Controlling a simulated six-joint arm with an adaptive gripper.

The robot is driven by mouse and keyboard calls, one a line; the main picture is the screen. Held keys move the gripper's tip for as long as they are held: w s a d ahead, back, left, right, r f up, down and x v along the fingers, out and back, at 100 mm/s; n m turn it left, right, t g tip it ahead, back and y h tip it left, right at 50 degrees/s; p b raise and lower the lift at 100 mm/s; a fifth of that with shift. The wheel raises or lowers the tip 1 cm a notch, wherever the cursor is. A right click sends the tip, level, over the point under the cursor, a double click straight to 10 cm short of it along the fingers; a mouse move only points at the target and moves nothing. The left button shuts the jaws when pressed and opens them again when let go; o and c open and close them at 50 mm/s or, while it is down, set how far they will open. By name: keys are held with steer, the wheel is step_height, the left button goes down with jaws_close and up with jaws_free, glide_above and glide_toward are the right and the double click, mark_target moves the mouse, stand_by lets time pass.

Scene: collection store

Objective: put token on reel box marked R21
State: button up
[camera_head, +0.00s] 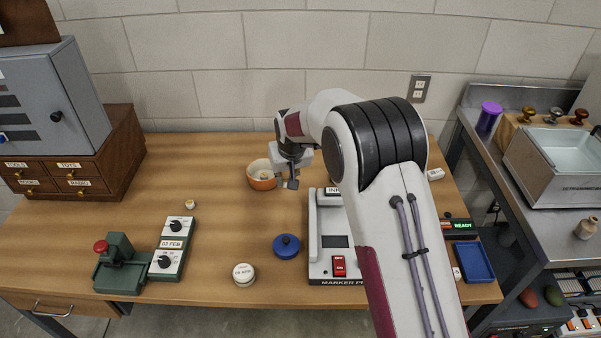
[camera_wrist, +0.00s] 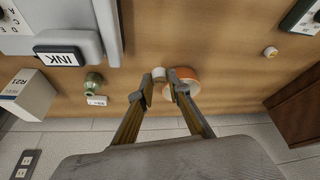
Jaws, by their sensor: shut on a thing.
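My gripper (camera_head: 291,183) hangs over the table just right of the orange bowl (camera_head: 262,176). In the wrist view my gripper (camera_wrist: 160,86) is shut on a small pale round token (camera_wrist: 158,73), which shows between the fingertips. The bowl's orange rim (camera_wrist: 193,82) is partly behind one finger there. The reel box marked R21 (camera_wrist: 27,94) is a white box at the left of the wrist view, well apart from my gripper. In the head view I cannot clearly make out the R21 box; my arm covers much of that area.
Another small round piece (camera_head: 190,204) lies left, by the dial box (camera_head: 174,247).

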steer(key=shift+d, duration=0.1)
steer(key=w+d+r+m, duration=0.1)
steer(key=w+d+r, duration=0.1)
steer(key=d, duration=0.8)
steer(key=w+d+r+m+h, duration=0.1)
steer(key=w+d, duration=0.4)
steer(key=d, duration=0.6)
steer(key=w+d+r+m, duration=0.2)
steer(key=w+d+r, duration=0.1)
steer(key=d, duration=0.7)
steer(key=shift+w+d+r+h, duration=0.1)
steer(key=shift+w+d+h, duration=0.1)
steer(key=shift+w+h, duration=0.3)
step_height(320, 180, up, 2)
steer(key=shift+s+d+r+y, duration=0.1)
steer(key=shift+s+r+y, duration=0.05)
steer(key=shift+y, duration=0.15)
